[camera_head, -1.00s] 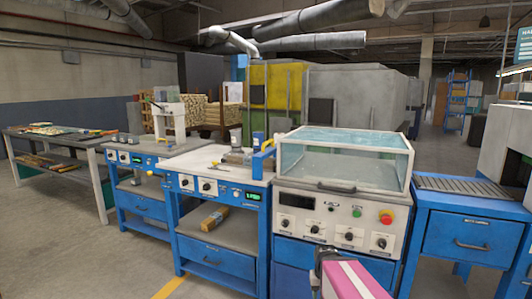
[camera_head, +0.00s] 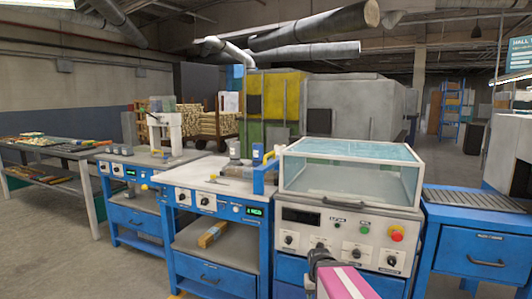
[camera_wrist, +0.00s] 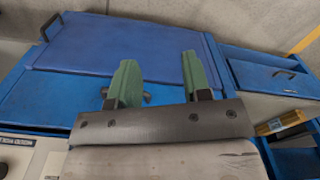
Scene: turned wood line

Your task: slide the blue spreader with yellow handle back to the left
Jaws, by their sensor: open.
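The blue spreader (camera_head: 260,183) with its yellow handle (camera_head: 270,155) stands at the right end of the white bench top (camera_head: 190,175), beside the machine with the clear cover. My gripper (camera_wrist: 160,82) has two green fingers spread apart, with nothing between them, in the wrist view. They are over a blue cabinet front (camera_wrist: 130,50) with a dark handle partly behind them. In the head view only my pink and white arm shows at the lower middle, in front of the machine, apart from the spreader. The spreader is not seen in the wrist view.
The clear-covered machine (camera_head: 350,205) with knobs and a red button stands right of the spreader. A grey tool and small containers (camera_head: 236,167) are on the bench to its left. A roller conveyor (camera_head: 475,197) is at right. Grey floor (camera_head: 60,250) is open at lower left.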

